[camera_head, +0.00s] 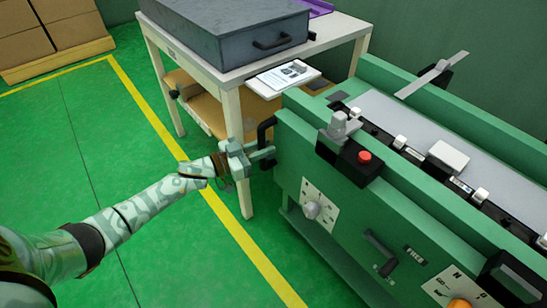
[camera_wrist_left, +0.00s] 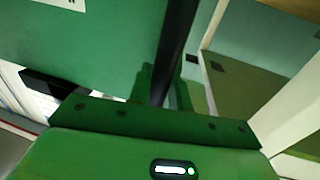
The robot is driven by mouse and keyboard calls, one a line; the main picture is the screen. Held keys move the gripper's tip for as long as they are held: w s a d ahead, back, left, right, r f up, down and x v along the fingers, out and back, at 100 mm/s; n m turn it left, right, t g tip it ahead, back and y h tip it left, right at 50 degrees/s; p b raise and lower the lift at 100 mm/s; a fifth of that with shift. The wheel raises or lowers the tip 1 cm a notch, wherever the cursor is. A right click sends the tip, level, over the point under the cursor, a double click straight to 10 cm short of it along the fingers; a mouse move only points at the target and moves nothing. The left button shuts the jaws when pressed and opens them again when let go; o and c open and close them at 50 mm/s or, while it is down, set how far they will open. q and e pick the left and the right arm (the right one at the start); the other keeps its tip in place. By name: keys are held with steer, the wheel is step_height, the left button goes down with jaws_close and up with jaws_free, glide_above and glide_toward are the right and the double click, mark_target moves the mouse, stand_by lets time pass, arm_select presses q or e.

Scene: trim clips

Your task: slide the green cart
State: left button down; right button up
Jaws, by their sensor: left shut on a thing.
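The green cart (camera_head: 345,215) stands at the right of the head view, with a grey top surface, clips, knobs and a red button. A black upright handle (camera_head: 266,131) sticks out at its left end. My left gripper (camera_head: 264,154) is at this handle, shut on it near its lower part. In the left wrist view the black handle (camera_wrist_left: 178,45) runs down between my gripper's fingers (camera_wrist_left: 160,88), and the cart's green panel (camera_wrist_left: 85,40) fills the upper left. The fingertips are partly hidden. My right gripper is not in view.
A white-legged table (camera_head: 335,30) with a dark grey case (camera_head: 225,30) and a tablet (camera_head: 283,76) stands close behind the cart's left end. Boxes (camera_head: 70,25) sit on a pallet at far left. The green floor, with a yellow line (camera_head: 240,240), is clear at left.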

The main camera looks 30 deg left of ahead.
arm_select(q)
steer(key=shift+w+a, duration=0.2)
steer(key=shift+a, duration=0.35)
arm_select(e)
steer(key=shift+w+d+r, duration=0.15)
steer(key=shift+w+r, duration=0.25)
arm_select(q)
steer(key=shift+r, duration=0.1)
steer(key=c, duration=1.5)
jaws_free()
steer(key=shift+a, duration=0.1)
steer(key=shift+o, duration=0.8)
steer(key=shift+a, duration=0.1)
